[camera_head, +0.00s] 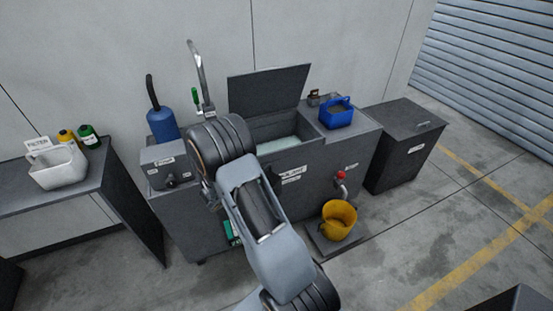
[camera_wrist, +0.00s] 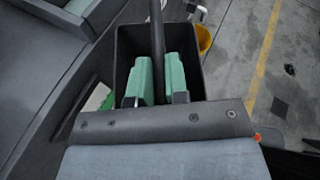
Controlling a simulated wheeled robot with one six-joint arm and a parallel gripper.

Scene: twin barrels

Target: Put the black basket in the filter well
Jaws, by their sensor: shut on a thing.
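My gripper (camera_wrist: 158,80) shows in the wrist view with its two green fingertips shut on the upright dark handle of the black basket (camera_wrist: 129,45). The basket's open inside shows around and beyond the fingers, and it looks empty where visible. In the head view my arm hides the gripper and the basket. A grey tank (camera_head: 292,175) stands there with its lid (camera_head: 268,90) raised over an opening with a pale inside. I cannot tell whether this opening is the filter well; no label I can read names it.
A blue cylinder (camera_head: 162,125) and a tall tap (camera_head: 196,68) stand at the back left. A yellow bucket (camera_head: 338,221) is on the floor in front.

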